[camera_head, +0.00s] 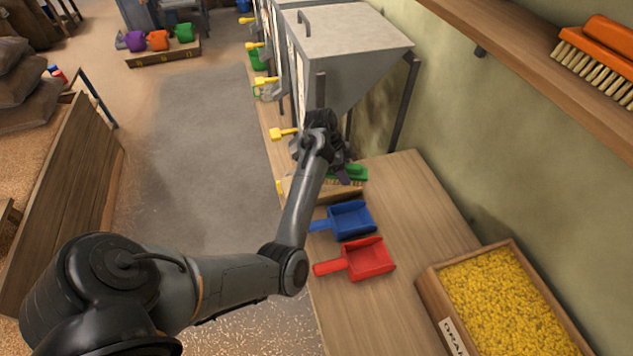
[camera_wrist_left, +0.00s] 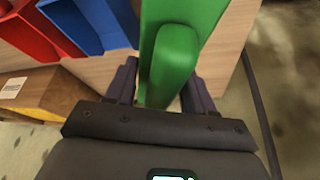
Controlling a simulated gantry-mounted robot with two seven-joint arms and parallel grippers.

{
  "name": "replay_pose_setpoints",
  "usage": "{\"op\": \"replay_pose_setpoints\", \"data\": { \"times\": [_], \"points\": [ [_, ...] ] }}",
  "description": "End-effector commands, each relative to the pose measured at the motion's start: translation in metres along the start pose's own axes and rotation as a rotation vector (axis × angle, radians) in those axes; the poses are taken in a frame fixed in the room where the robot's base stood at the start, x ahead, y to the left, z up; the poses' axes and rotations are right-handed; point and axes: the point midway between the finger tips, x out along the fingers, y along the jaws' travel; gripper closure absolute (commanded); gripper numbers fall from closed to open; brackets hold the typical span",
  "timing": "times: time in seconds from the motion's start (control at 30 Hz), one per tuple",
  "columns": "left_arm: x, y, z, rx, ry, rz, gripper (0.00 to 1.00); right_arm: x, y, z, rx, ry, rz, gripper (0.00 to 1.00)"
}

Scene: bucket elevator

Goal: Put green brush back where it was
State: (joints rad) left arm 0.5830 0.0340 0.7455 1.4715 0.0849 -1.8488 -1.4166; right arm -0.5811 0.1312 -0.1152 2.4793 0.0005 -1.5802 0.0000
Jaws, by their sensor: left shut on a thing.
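The green brush (camera_head: 352,173) is at the far end of the wooden table (camera_head: 420,219), beyond the blue scoop, with pale bristles partly showing below its green body. My left gripper (camera_head: 340,161) reaches over it from the left and is shut on it. In the left wrist view the green brush (camera_wrist_left: 172,62) is large between the two dark fingers of my left gripper (camera_wrist_left: 160,88). My arm hides part of the brush in the head view. I cannot tell whether its bristles touch the surface. My right gripper is not in view.
A blue scoop (camera_head: 350,219) and a red scoop (camera_head: 370,258) lie on the table. A wooden crate of yellow grain (camera_head: 503,308) stands at the near right. Grey metal hoppers (camera_head: 345,45) rise behind the table. An orange brush (camera_head: 602,55) lies on the wall shelf.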

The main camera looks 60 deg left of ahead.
Motion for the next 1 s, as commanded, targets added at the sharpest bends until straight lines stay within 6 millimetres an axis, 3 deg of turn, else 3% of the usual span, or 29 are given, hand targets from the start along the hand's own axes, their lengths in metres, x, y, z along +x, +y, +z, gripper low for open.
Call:
{"op": "replay_pose_setpoints", "data": {
  "times": [0.2, 0.4, 0.73, 1.0],
  "points": [
    [0.009, -0.018, 0.050, -0.002, -0.001, 0.000, 0.71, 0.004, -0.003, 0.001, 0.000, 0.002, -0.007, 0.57],
    [0.016, -0.030, 0.084, -0.002, -0.001, -0.001, 0.71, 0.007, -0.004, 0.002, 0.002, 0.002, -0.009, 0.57],
    [0.022, -0.036, 0.101, 0.001, 0.000, 0.000, 0.71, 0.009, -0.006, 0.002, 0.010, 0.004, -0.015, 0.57],
    [0.051, -0.035, 0.113, 0.000, -0.001, 0.002, 0.71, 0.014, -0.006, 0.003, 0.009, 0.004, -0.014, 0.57]
  ]
}}
